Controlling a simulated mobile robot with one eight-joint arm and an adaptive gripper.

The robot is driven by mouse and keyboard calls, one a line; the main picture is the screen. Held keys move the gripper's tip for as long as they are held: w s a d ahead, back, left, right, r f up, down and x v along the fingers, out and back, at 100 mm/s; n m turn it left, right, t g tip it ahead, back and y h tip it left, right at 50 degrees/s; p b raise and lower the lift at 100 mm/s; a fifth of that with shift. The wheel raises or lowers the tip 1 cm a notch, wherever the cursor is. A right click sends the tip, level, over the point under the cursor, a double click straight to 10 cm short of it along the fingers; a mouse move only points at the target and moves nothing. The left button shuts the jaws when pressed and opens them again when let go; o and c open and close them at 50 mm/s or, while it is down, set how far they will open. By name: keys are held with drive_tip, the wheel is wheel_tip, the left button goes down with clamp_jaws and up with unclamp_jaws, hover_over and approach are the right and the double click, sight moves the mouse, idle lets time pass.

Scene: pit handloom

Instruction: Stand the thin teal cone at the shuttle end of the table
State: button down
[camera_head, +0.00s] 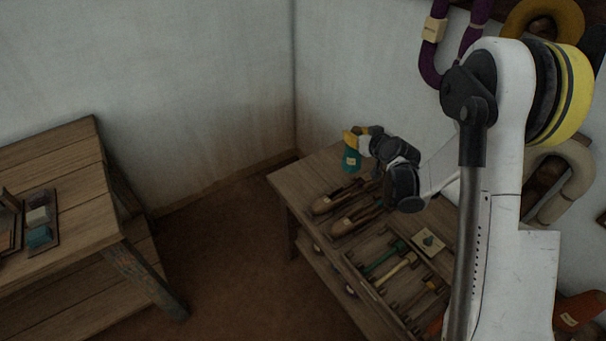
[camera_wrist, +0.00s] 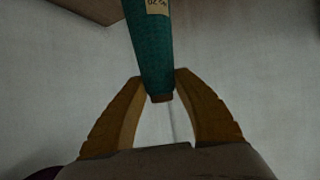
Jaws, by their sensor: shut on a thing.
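The thin teal cone (camera_head: 351,161) is at the far end of the wooden table (camera_head: 290,181), beyond the shuttles. It looks upright in the head view, but I cannot tell whether its base touches the table top. My gripper (camera_head: 360,137) is shut on its upper part with yellow fingers. In the wrist view the teal cone (camera_wrist: 150,45) runs between the fingertips of my gripper (camera_wrist: 160,82), with a brown tip and a pale label showing. Two brown wooden shuttles (camera_head: 338,198) lie on the table just nearer than the cone.
Nearer on the table lie several tools, among them a green-handled one (camera_head: 385,258), and a pale square card (camera_head: 428,242). Another wooden table (camera_head: 75,190) stands at left with a tray of small blocks. Yarn hanks (camera_head: 545,20) hang on the right wall.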

drive_tip(key=w+f+n+y+p, duration=0.1)
drive_tip(key=w+f, duration=0.1)
drive_tip(key=w, duration=0.4)
drive_tip(key=w+a+f+b, duration=0.3)
drive_tip(key=a+f+b, duration=0.2)
drive_tip(key=a+f, duration=0.6)
drive_tip(key=shift+a+f+y+b, duration=0.25)
drive_tip(key=shift+a+y+b, duration=0.05)
drive_tip(key=shift+a, duration=0.15)
drive_tip(key=shift+f, duration=0.25)
drive_tip(key=c, duration=1)
unclamp_jaws()
drive_tip(key=shift+r, duration=0.1)
drive_tip(key=shift+r, duration=0.15)
